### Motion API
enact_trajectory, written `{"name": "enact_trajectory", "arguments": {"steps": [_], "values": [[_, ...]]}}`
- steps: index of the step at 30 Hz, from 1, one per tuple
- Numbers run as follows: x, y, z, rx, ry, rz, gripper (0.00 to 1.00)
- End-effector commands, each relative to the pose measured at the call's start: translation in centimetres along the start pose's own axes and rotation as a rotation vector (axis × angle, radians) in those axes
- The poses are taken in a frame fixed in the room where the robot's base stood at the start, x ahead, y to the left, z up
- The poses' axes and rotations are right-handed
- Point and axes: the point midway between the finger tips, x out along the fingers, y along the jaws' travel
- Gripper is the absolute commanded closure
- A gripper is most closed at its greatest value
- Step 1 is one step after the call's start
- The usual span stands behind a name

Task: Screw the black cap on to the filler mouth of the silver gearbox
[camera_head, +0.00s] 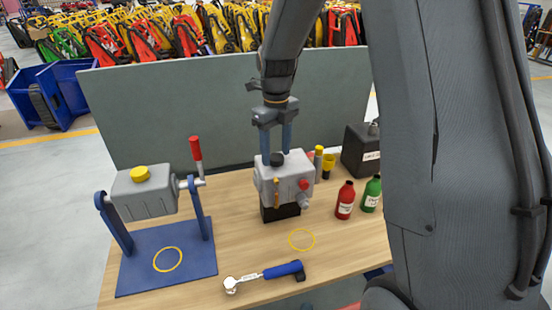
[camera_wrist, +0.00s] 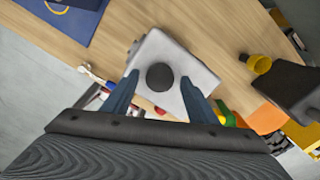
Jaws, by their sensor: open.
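The silver gearbox (camera_head: 284,184) stands on a black block in the middle of the bench. It also shows in the wrist view (camera_wrist: 178,60). The round black cap (camera_head: 277,158) sits on top of it and appears as a dark disc in the wrist view (camera_wrist: 160,77). The filler mouth is hidden, and I cannot tell how tightly the cap sits. My gripper (camera_head: 275,149) points down over the gearbox. Its blue fingers are open, one on each side of the cap, with gaps to it in the wrist view (camera_wrist: 158,82).
A grey housing (camera_head: 145,193) with a yellow cap hangs in a blue stand at left. A blue-handled ratchet (camera_head: 264,276) lies in front. Red (camera_head: 344,201) and green (camera_head: 371,194) bottles and a black box (camera_head: 358,151) stand at right. A grey panel (camera_head: 180,110) rises behind.

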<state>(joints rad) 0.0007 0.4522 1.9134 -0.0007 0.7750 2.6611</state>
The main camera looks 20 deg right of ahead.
Motion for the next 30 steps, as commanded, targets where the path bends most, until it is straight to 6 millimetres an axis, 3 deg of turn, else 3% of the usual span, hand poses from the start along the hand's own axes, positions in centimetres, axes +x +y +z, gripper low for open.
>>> {"name": "enact_trajectory", "arguments": {"steps": [15,23,30], "values": [[0.02,0.01,-0.01,-0.656,0.000,0.000,0.47],[0.02,0.01,-0.01,-0.797,0.000,0.000,0.47],[0.02,0.01,-0.01,-1.077,0.000,0.000,0.47]]}}
